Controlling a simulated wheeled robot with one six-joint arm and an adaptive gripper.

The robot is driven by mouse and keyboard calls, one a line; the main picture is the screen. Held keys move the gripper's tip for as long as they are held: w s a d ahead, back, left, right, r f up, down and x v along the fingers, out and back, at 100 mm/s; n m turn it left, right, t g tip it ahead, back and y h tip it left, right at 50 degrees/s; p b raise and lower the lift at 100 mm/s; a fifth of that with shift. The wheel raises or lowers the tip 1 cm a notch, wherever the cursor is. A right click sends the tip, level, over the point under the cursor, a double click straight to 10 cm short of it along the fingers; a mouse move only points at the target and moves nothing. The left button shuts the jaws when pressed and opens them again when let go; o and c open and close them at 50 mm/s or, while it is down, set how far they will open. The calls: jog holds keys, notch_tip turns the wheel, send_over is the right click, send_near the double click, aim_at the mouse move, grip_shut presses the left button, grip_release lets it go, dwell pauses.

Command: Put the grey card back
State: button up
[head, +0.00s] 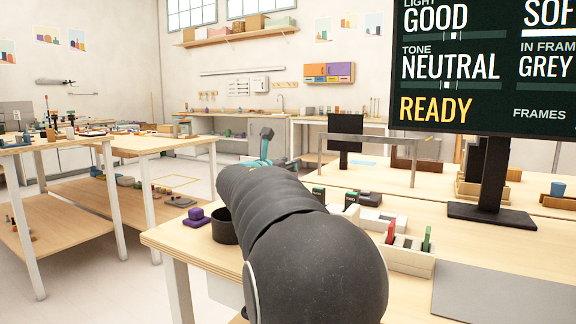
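My dark, rounded arm fills the lower middle of the head view and hides part of the near table. My gripper cannot be made out; the far end of the arm is hidden behind its own links. A white slotted holder (408,259) stands on the near table just right of my arm, with a red card (391,232) and a green card (427,238) upright in it. No grey card can be picked out for sure. A flat grey sheet (500,291) lies at the table's right front; I cannot tell whether it is a card or a mat.
A monitor (480,70) on a black stand (491,214) rises behind the holder and reads GOOD, NEUTRAL, READY and GREY. A dark round cup (224,228) and a purple block (196,218) stand left of my arm. A teal and grey object (265,146) shows above my arm.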

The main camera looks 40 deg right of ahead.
jog(key=v, duration=1.2)
